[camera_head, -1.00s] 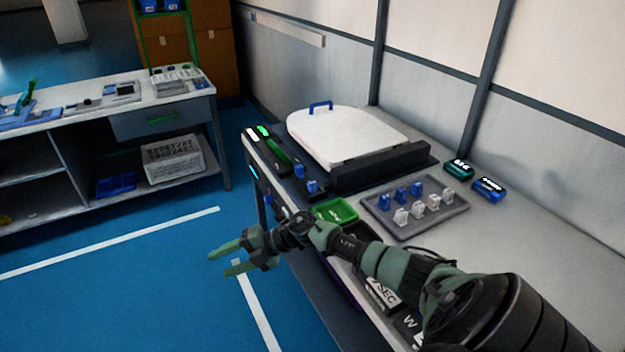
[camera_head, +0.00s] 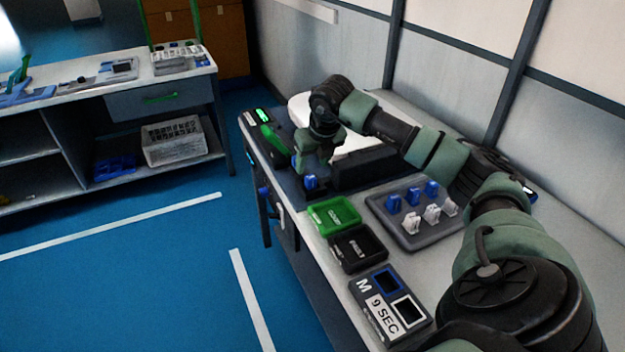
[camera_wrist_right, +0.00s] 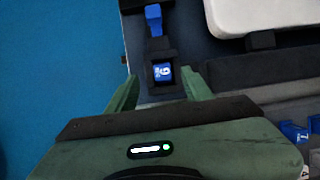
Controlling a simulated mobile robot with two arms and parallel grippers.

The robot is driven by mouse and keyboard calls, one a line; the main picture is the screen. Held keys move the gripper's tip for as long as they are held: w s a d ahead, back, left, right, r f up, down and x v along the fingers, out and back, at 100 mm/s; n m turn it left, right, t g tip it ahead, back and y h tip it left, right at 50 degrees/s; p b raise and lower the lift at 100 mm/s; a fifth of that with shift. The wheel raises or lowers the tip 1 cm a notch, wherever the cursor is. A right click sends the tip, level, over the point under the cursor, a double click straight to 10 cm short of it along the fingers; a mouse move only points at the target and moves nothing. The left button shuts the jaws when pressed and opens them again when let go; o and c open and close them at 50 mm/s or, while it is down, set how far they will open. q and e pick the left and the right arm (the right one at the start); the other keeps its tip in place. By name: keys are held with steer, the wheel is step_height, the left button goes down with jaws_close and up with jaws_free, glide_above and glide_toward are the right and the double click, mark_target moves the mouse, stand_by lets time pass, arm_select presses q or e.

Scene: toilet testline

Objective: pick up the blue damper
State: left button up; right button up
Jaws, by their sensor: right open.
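A blue damper (camera_head: 311,182) stands in a dark holder at the front end of the test fixture. In the right wrist view, this blue damper (camera_wrist_right: 162,73) shows a white number on its top and lies between the fingertips. A second blue part (camera_wrist_right: 153,19) stands farther along the fixture. My right gripper (camera_head: 314,167) is open and points down over the fixture, close above the damper. In the wrist view the right gripper (camera_wrist_right: 162,84) has one finger on each side of the damper, with no visible contact. My left gripper is not in view.
A grey tray (camera_head: 376,208) holds blue and white dampers. A white toilet lid (camera_wrist_right: 270,15) and a dark block (camera_head: 365,168) stand right beside the gripper.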

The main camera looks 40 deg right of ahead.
mark_target(310, 177)
step_height(310, 177, down, 3)
steer(key=shift+w+d+f+p, duration=0.1)
steer(key=shift+w+p, duration=0.05)
steer(key=shift+p, duration=0.2)
steer(key=shift+x, duration=1.1)
steer(key=shift+d+f, duration=0.1)
steer(key=c, duration=0.3)
jaws_close()
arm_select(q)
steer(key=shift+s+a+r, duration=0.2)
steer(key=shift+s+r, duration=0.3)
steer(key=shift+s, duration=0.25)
arm_select(e)
steer(key=shift+w, duration=0.1)
